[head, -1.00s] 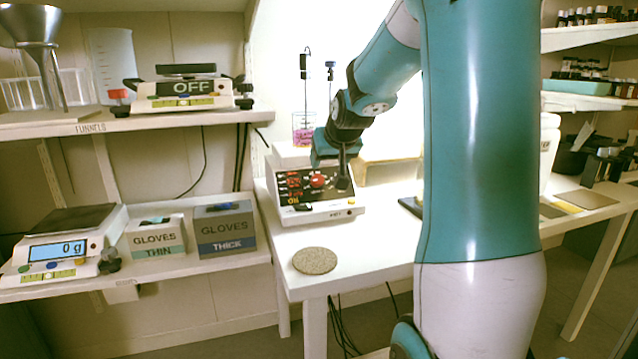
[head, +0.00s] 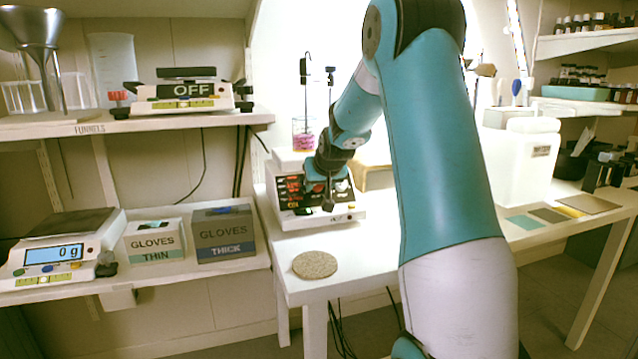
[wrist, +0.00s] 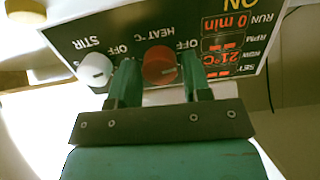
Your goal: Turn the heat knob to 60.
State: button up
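The hotplate stirrer (head: 290,220) stands on the white table with its dark control panel facing me. In the wrist view the panel appears upside down, and the red heat knob (wrist: 160,64) sits under the words HEAT °C. The white stir knob (wrist: 95,70) is beside it. The red display (wrist: 222,60) reads 21 °C and 0 min. My gripper (head: 328,200) is in front of the panel. In the wrist view its two fingers (wrist: 160,78) are apart, one on each side of the red knob. I cannot tell whether they touch it.
A glass beaker (head: 303,138) with pink liquid stands on top of the stirrer. A round cork mat (head: 315,265) lies at the table's front left. A white container (head: 525,165) stands to the right. Shelves with scales and glove boxes (head: 222,235) are on the left.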

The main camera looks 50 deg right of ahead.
jog(key=c, duration=0.5)
jog(key=shift+c, duration=0.2)
